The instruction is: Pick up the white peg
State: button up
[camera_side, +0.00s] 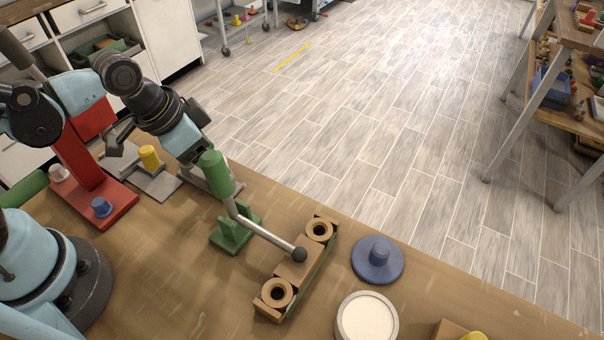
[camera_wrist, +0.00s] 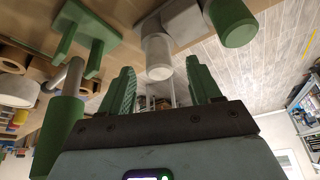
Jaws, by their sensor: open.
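In the wrist view a white peg (camera_wrist: 157,58) shows between the two green fingers of my gripper (camera_wrist: 160,68), near their tips. It is joined to or in front of a pale grey block (camera_wrist: 183,22). My gripper is open, and I cannot tell whether a finger touches the peg. In the side view my fingers and this peg are hidden or unclear behind a green cylinder (camera_side: 215,172). A pale pinkish peg (camera_side: 58,173) stands at the far left on a red base (camera_side: 118,207).
A grey rod runs from the green cylinder to a dark ball above a holder with two brown rings (camera_side: 277,293).

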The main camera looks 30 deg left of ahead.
jog(key=shift+x, duration=1.6)
jog(key=c, duration=1.1)
